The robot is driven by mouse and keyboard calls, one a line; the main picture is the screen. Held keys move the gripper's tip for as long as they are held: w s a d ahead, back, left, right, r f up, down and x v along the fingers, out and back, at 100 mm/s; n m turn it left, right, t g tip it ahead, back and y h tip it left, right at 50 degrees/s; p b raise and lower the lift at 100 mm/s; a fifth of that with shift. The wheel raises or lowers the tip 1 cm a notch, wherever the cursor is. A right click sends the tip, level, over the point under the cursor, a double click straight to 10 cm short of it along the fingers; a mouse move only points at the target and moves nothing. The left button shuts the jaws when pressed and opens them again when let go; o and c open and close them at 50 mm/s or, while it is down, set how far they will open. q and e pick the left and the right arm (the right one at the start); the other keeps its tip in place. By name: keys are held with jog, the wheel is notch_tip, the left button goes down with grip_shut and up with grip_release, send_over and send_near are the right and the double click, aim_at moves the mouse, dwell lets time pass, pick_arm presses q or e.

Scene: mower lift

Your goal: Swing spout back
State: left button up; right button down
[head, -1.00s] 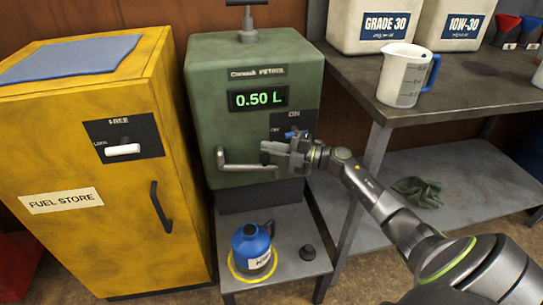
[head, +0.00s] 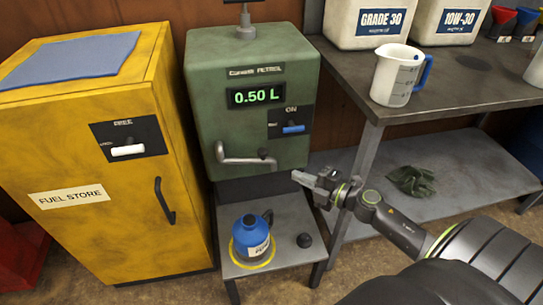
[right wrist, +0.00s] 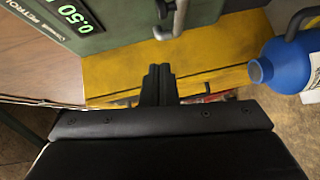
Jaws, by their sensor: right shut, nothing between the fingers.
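The spout (head: 240,160) is a grey bent metal pipe on the lower front of the green petrol dispenser (head: 205,105). A grey pipe piece, likely the spout (right wrist: 179,18), shows at the top of the right wrist view. My right gripper (head: 298,178) is shut and empty, below and right of the spout, apart from it. Its fingers (right wrist: 158,80) show closed together in the right wrist view. My left gripper is not in view.
A blue fuel can (head: 252,238) stands in a yellow ring on the low stand, a dark cap (head: 304,240) beside it. A blue switch lever (head: 293,129) sits by "ON"; the display reads 0.50 L. The yellow cabinet (head: 130,225) is left, the grey bench (head: 455,95) right.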

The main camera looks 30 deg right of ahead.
aim_at(272, 161)
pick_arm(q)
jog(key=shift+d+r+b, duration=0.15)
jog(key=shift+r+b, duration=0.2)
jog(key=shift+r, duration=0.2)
pick_arm(e)
jog(key=shift+w+d+f+x, duration=0.15)
jog(key=shift+d+x, duration=0.25)
jog(key=shift+x, duration=1.6)
jog(key=shift+w+d+f+x, duration=0.2)
jog(key=shift+d+x, duration=0.2)
jog(key=shift+x, duration=1.55)
jog(key=shift+w+d+f+x, duration=0.15)
jog(key=shift+d+x, duration=0.2)
jog(key=shift+x, duration=1.65)
jog(key=shift+s, duration=0.1)
